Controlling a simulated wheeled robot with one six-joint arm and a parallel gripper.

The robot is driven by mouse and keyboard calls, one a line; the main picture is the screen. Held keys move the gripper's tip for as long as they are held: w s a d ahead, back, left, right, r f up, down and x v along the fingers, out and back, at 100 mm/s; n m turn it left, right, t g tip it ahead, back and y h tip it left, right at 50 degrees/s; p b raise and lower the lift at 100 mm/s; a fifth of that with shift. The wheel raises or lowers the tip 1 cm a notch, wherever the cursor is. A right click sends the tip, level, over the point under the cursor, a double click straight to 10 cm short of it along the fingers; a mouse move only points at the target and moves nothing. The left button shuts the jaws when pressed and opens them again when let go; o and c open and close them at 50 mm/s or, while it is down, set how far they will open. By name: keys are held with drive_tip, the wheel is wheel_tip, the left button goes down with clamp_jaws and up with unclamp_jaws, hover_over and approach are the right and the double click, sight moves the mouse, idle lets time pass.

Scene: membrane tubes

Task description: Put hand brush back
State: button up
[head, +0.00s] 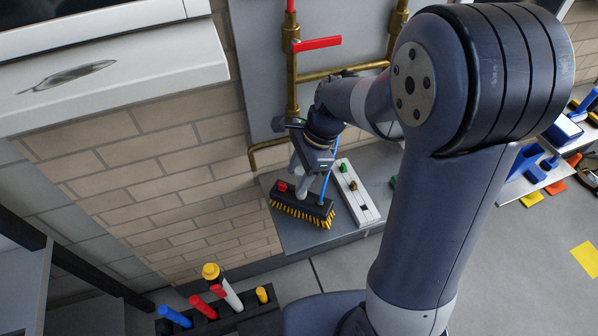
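The hand brush (298,209) has a dark block and a fringe of yellow bristles. It is at the left part of a grey ledge by the brick wall, its bristles facing the front. My gripper (301,181) reaches down directly over the brush, and its grey end meets the top of the block in this view. The fingertips are small and partly hidden, so I cannot tell whether they grip the brush. I also cannot tell whether the brush rests on the ledge or is held just above it.
A white strip (366,212) with small coloured knobs lies right of the brush on the grey ledge (300,239). Brass pipes with a red lever (317,44) are behind my arm. A dark rack (222,322) with coloured handles stands at the lower left. Cluttered shelves are at right.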

drive_tip(key=shift+o, duration=0.2)
drive_tip(key=v, duration=1.2)
drive_tip(key=shift+r, duration=0.15)
drive_tip(key=shift+c, duration=0.4)
idle(0.6)
